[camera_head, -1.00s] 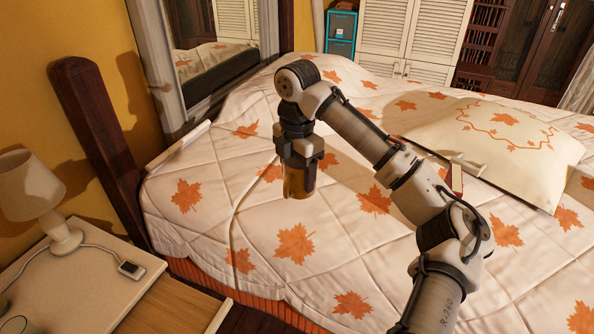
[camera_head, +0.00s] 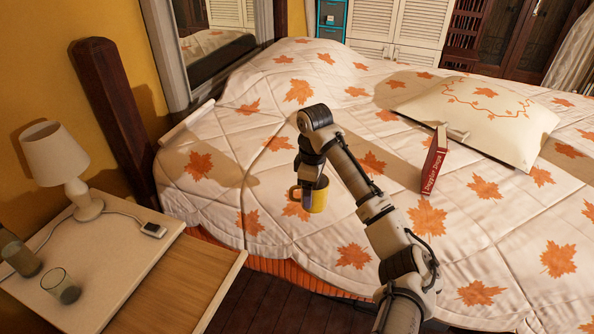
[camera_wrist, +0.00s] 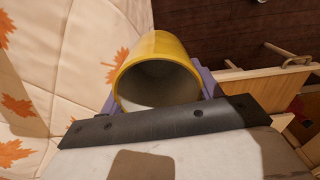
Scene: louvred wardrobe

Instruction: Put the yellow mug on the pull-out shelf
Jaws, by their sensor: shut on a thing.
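The yellow mug (camera_head: 320,196) is held in my gripper (camera_head: 308,186), above the near left edge of the bed. Its handle points left in the head view. In the wrist view the mug (camera_wrist: 160,72) shows its open rim and pale, empty-looking inside, with my gripper (camera_wrist: 160,105) shut around it. The pull-out shelf (camera_head: 190,272) is a light wooden board drawn out from the nightstand (camera_head: 98,262), at lower left. The mug is to the right of the shelf and apart from it. The part of the shelf that shows is bare.
A lamp (camera_head: 62,165), a small dark-faced device (camera_head: 153,229), a glass (camera_head: 60,286) and a bottle (camera_head: 18,254) stand on the nightstand. A dark bedpost (camera_head: 115,115) rises behind it. A red book (camera_head: 434,162) and a pillow (camera_head: 485,120) are on the bed (camera_head: 230,205).

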